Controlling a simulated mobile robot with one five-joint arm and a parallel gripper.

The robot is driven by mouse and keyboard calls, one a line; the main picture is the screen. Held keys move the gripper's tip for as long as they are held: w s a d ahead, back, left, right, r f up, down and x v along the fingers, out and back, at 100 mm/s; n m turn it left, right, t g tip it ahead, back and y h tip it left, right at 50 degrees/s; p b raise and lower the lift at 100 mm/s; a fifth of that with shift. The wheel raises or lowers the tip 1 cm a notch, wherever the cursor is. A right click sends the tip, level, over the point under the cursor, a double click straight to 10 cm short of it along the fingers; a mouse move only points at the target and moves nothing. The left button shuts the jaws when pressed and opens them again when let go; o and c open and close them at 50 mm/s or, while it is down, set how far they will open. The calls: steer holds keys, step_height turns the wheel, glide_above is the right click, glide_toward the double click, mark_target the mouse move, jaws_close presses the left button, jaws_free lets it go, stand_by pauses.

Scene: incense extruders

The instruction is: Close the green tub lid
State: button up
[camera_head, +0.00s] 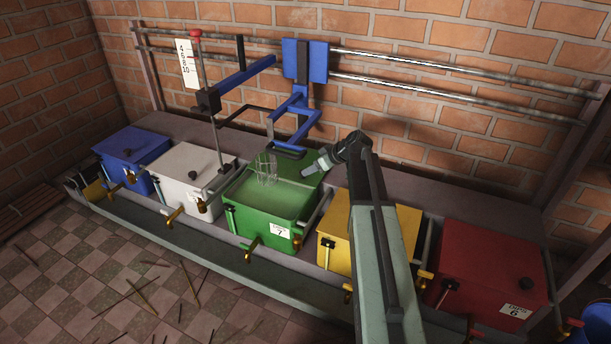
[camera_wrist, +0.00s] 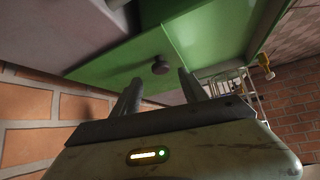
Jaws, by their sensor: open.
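The green tub (camera_head: 262,222) stands in the middle of the row, with a white label on its front. Its top looks open towards the front, showing a paler green inside. The green lid (camera_head: 305,160) is at the back of the tub, partly hidden by my arm; its exact tilt is hard to tell. The wrist view shows the lid (camera_wrist: 118,66) with a dark round knob (camera_wrist: 160,65).
A clear wire-like basket (camera_head: 265,170) is above the tub's back left. A blue bracket (camera_head: 296,110) hangs from the wall rails behind. White (camera_head: 190,190) and yellow (camera_head: 345,240) tubs flank the green one; blue (camera_head: 130,150) and red (camera_head: 490,270) tubs stand farther out.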

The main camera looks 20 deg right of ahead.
mark_target(308, 180)
steer(key=b+x, duration=0.1)
steer(key=x, duration=0.3)
steer(key=shift+s+b, duration=0.1)
steer(key=shift+b, duration=0.25)
steer(key=shift+r, duration=0.15)
jaws_close()
stand_by(0.8)
